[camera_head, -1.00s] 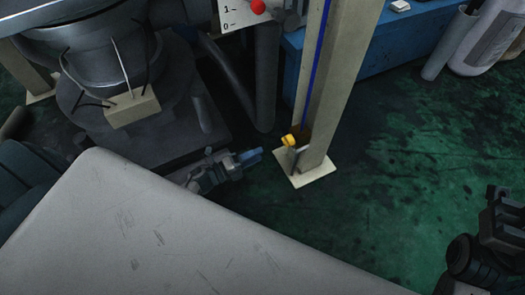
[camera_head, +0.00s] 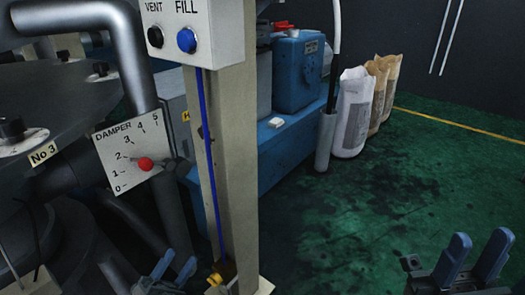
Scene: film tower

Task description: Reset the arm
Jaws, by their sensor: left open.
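My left gripper (camera_head: 176,266) is at the bottom edge, left of the beige post (camera_head: 228,160). Its two blue fingers stand apart with nothing between them. My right gripper (camera_head: 478,254) is at the lower right over the green floor. Its blue fingers point up, spread apart and empty. The lower parts of both grippers and most of both arms are cut off by the bottom edge.
The post carries a VENT/FILL button box (camera_head: 205,30) and a yellow fitting (camera_head: 217,278) low down. A damper plate (camera_head: 133,150) with a red knob is at left. A blue bench (camera_head: 290,140) and sacks (camera_head: 353,112) stand behind. Green floor (camera_head: 370,220) is clear.

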